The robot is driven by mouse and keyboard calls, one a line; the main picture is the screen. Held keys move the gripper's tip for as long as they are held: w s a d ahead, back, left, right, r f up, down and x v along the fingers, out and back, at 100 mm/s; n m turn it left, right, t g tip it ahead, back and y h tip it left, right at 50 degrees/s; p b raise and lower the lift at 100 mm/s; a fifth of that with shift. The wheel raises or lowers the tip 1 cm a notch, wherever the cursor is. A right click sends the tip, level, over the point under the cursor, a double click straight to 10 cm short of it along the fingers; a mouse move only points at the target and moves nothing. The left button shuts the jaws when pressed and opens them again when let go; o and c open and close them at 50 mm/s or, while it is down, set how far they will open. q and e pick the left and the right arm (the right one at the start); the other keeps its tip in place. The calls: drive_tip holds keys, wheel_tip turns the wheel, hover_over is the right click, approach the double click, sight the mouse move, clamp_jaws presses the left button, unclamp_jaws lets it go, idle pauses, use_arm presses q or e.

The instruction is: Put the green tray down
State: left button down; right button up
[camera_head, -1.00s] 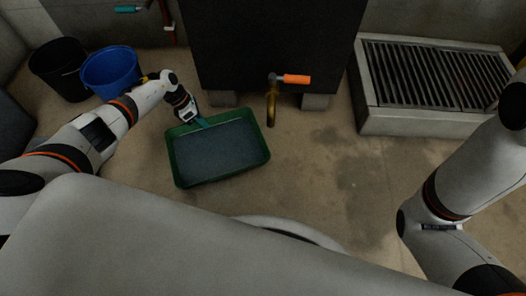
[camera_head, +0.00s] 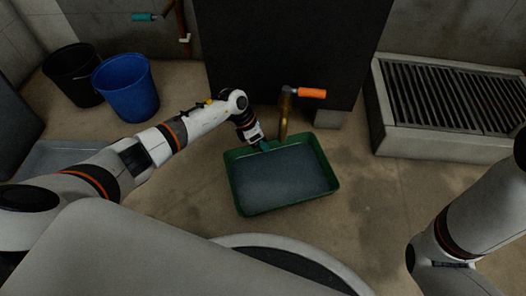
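The green tray (camera_head: 331,163) is in the middle of the head view, in front of the dark tank and below the tap. It looks level and holds grey-blue water. My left gripper (camera_head: 264,146) is at the tray's far left rim, reaching in from the left, and appears closed on that rim; its fingers are small and partly hidden. I cannot tell for certain whether the tray touches the floor. My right arm comes in at the right edge, but its gripper is out of view.
A tap with an orange handle (camera_head: 312,93) sticks out from the dark tank (camera_head: 285,50) behind the tray. A blue bucket (camera_head: 127,88) and a black bucket (camera_head: 72,75) stand at the back left. A grated drain basin (camera_head: 450,145) is at the right. Floor (camera_head: 375,195) right of the tray is clear.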

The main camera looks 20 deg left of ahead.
use_arm(q)
wheel_tip(320, 180, down, 3)
drive_tip(key=shift+f+b, duration=0.1)
drive_tip(key=shift+b, duration=1.15)
drive_tip(key=shift+r, duration=0.2)
drive_tip(key=shift+f, duration=0.1)
drive_tip(key=c, duration=2)
unclamp_jaws()
drive_tip(key=shift+f, duration=0.1)
drive_tip(key=o, duration=0.4)
drive_tip(key=shift+c, duration=0.2)
